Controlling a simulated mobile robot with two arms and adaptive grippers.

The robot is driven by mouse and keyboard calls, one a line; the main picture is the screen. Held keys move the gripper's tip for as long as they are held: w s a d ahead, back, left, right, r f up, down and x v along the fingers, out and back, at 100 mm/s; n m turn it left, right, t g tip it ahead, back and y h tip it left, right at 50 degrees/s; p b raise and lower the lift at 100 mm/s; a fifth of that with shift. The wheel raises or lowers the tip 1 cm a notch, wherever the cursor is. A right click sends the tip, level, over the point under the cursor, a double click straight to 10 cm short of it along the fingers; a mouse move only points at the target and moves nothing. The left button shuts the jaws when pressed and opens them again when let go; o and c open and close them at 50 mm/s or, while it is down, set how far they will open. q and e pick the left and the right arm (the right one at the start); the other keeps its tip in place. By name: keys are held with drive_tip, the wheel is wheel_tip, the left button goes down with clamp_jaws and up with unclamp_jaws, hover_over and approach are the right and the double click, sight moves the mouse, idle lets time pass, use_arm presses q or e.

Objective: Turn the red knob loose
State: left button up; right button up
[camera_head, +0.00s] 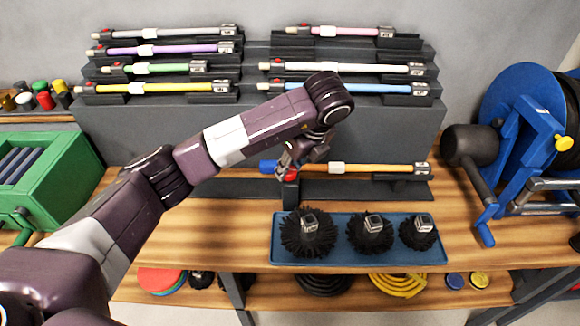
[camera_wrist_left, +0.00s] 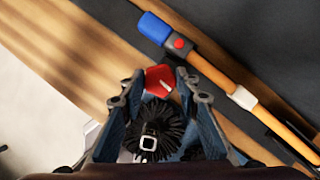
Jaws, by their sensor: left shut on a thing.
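The red knob (camera_wrist_left: 160,81) has a pale line on its face. In the left wrist view it sits between the fingertips of my left gripper (camera_wrist_left: 158,84), which is shut on it. In the head view my left gripper (camera_head: 291,168) reaches down over the bench, and the knob (camera_head: 290,176) shows just below the fingers, above a dark block. Just behind lies an orange pole (camera_head: 360,168) with a blue end (camera_wrist_left: 154,28) and a small red button (camera_wrist_left: 179,43). What the knob is fixed to is mostly hidden. My right gripper is out of view.
A blue tray (camera_head: 285,257) with three black round brushes (camera_head: 308,233) stands in front of the gripper. Several coloured poles lie on a stepped grey rack (camera_head: 260,120) behind. A green box (camera_head: 70,170) is at left, a blue hose reel (camera_head: 520,95) at right.

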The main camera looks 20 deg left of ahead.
use_arm(q)
drive_tip(key=shift+n+g, duration=0.3)
drive_tip(key=shift+n, duration=0.3)
drive_tip(key=o, duration=1.1)
drive_tip(key=shift+r, duration=0.1)
drive_tip(key=shift+d+r, duration=0.2)
drive_tip(key=shift+r, duration=0.35)
drive_tip(key=v, duration=1)
drive_tip(key=shift+s+d+r, duration=0.2)
drive_tip(key=shift+d+r, duration=0.05)
drive_tip(key=shift+f, duration=0.1)
